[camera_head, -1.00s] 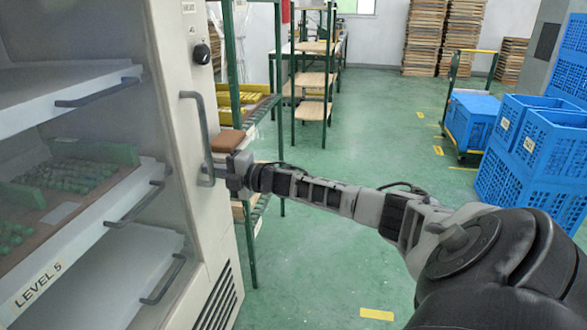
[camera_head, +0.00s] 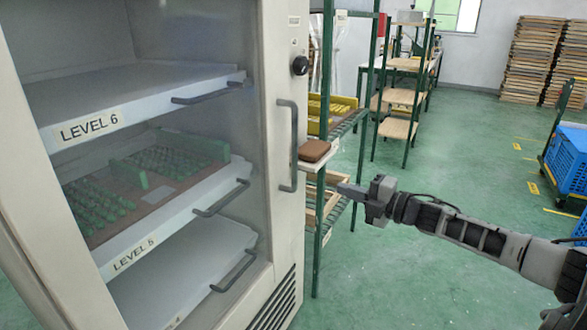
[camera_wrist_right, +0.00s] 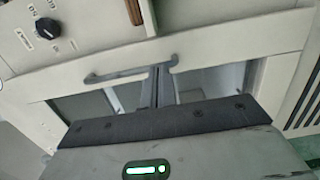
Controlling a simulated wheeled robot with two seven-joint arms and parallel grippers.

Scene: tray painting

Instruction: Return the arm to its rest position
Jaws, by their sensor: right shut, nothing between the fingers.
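My right arm comes in from the right in the head view. Its gripper (camera_head: 350,190) is shut and empty, and points left toward the cabinet. It is apart from the cabinet door's grey vertical handle (camera_head: 287,145), to the right of it. In the right wrist view the shut fingers (camera_wrist_right: 158,88) show in front of the cabinet front, with the door handle (camera_wrist_right: 105,77) beyond them. The cabinet door (camera_head: 275,60) looks closed, with its window in front of the shelves. My left gripper is not in view.
Inside the cabinet are the Level 6 shelf (camera_head: 150,98) and the Level 5 shelf (camera_head: 185,222), which holds a tray with green parts. A green rack (camera_head: 318,240) stands beside the cabinet. Blue crates (camera_head: 568,165) stand at the far right. Green floor (camera_head: 400,290) is open between.

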